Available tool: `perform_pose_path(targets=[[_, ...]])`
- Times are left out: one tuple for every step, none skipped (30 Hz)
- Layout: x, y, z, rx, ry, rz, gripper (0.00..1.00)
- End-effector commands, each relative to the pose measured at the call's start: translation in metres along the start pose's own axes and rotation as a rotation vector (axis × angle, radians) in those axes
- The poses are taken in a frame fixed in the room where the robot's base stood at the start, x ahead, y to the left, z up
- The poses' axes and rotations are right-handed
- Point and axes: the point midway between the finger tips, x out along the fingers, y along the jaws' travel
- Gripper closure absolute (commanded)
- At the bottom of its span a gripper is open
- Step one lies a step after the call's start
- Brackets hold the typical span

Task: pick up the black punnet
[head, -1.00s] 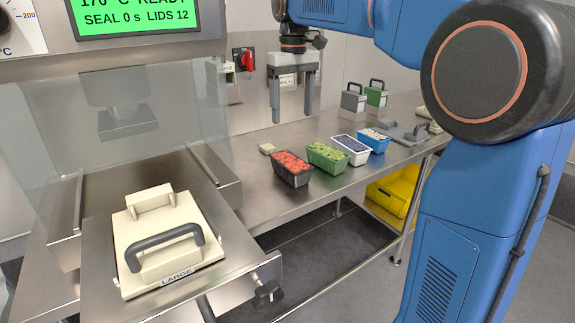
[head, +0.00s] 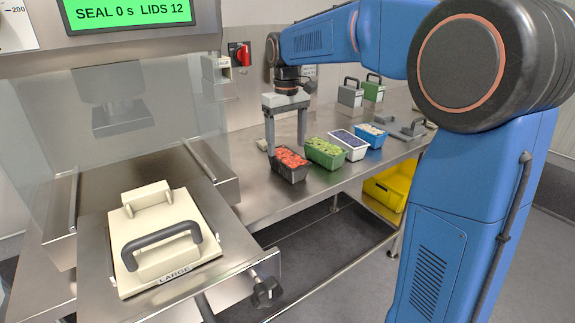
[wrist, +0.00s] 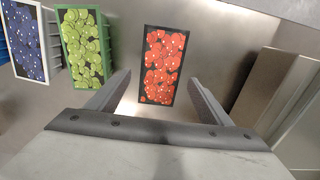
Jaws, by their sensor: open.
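The black punnet (head: 291,173), filled with red fruit, stands upright on the steel bench at the left end of a row of punnets. In the wrist view the black punnet (wrist: 161,66) lies just ahead of and between the finger lines. My gripper (head: 286,148) is open and points down at the punnet, its fingers partly overlapping it in the head view. In the wrist view my gripper (wrist: 160,90) has its two fingers apart with nothing held between them. Whether a finger touches the punnet cannot be told.
A green punnet (head: 325,153), a white one (head: 349,145) and a blue one (head: 371,135) stand to the right. The sealing machine with a cream plate (head: 165,240) is at left. A yellow crate (head: 385,188) sits below the bench. Handled blocks (head: 350,96) stand behind.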

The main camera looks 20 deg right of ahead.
Motion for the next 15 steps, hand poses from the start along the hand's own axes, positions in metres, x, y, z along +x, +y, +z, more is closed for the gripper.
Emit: perform_pose_path(targets=[[0.002,0.000,0.000,0.000,-0.001,0.000,0.27],[0.004,0.000,0.001,0.000,-0.001,0.000,0.27],[0.006,0.000,0.001,0.000,-0.002,0.000,0.27],[0.008,0.000,0.002,0.000,-0.002,0.000,0.27],[0.011,0.000,0.002,0.000,-0.002,0.000,0.27],[0.016,0.000,0.003,0.000,-0.002,0.000,0.27],[0.021,0.000,0.004,0.000,-0.002,0.000,0.27],[0.025,-0.001,0.005,0.000,-0.003,-0.001,0.27],[0.030,-0.001,0.006,0.000,-0.002,-0.001,0.27],[0.035,-0.001,0.006,0.000,-0.002,0.000,0.27],[0.039,-0.001,0.006,0.000,-0.003,-0.001,0.27],[0.043,-0.001,0.006,0.000,-0.003,-0.001,0.27],[0.046,-0.001,0.006,0.000,-0.002,0.000,0.27],[0.049,0.000,0.005,0.000,-0.001,0.000,0.27],[0.051,-0.001,0.006,0.000,-0.002,0.000,0.27]])
